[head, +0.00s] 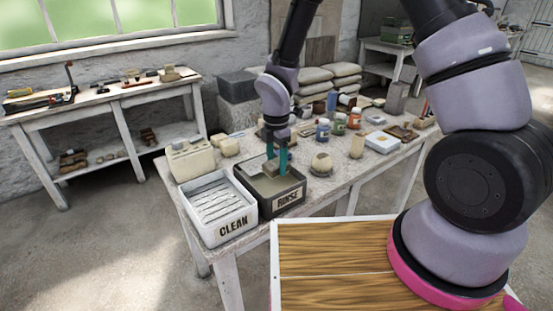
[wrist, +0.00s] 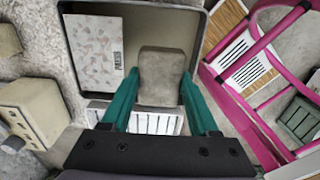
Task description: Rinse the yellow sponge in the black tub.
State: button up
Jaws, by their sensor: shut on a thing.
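The black tub (head: 291,199), marked RINSE, stands on the pale table and holds murky grey-brown liquid. My gripper (head: 277,164) points down into the tub, with teal fingers. It is shut on a block (head: 270,168), which I take for the sponge. The block looks dull grey-beige rather than yellow. In the wrist view the sponge (wrist: 162,75) sits between the fingertips, inside the tub's dark rim (wrist: 202,30). I cannot tell how deep it is in the liquid.
A white tray (head: 233,228) marked CLEAN, with a ribbed inside, stands left of the tub. A rounded pale piece (head: 320,165), jars (head: 323,129) and other items crowd the table to the right. A speckled pale panel (wrist: 95,45) shows inside the tub.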

aim_at(277, 188)
jog(key=shift+f, duration=2.8)
jog(key=shift+f, duration=0.55)
jog(key=shift+r, duration=3.55)
jog(key=shift+w, duration=0.1)
